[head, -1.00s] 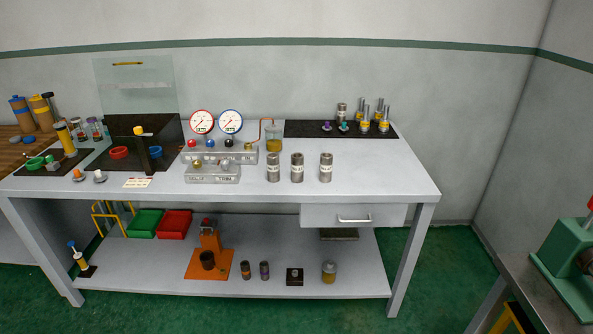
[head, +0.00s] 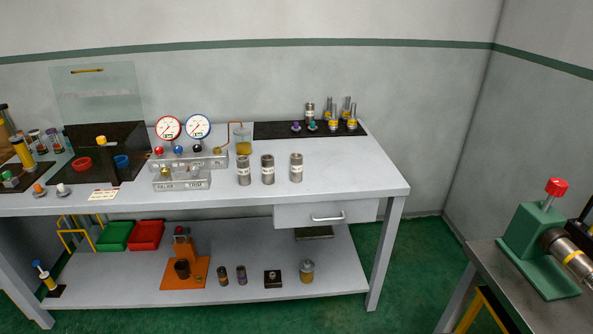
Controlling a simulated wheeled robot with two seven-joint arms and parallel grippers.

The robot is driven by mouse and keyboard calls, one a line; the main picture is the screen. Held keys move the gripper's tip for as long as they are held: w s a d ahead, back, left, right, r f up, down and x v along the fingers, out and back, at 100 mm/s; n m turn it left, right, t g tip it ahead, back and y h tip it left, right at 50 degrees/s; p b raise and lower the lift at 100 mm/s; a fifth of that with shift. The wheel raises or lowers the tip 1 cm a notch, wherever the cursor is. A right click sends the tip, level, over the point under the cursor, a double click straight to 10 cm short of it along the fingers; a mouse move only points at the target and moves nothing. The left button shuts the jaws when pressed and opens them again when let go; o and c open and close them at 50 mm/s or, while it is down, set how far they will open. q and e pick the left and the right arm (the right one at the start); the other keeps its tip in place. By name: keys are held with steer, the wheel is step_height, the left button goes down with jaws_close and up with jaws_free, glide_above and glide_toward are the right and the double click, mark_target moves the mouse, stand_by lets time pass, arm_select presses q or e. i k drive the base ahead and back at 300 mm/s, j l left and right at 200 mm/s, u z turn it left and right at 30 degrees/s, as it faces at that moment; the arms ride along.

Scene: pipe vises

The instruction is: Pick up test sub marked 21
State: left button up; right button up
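Three upright metal cylinders with pale labels, likely the test subs, stand in a row on the workbench: a left one (head: 243,170), a middle one (head: 267,169) and a right one (head: 296,167). Their label markings are too small to read, so I cannot tell which is 21. A similar metal cylinder (head: 310,112) stands on the black mat at the back right. Neither of my grippers is in view.
The workbench (head: 360,185) has a closed drawer (head: 326,214) and a lower shelf. Gauges (head: 198,126) and a valve block (head: 181,178) stand left of the cylinders. A green vise (head: 532,235) holding a pipe sits on a right-hand table. Bench right of the cylinders is clear.

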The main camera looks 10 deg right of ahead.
mark_target(267, 161)
steer(key=i+u, duration=0.2)
steer(key=i, duration=0.25)
steer(key=i+l+u, duration=0.15)
steer(key=i, duration=0.25)
steer(key=i+l+u, duration=0.2)
steer(key=i, duration=0.25)
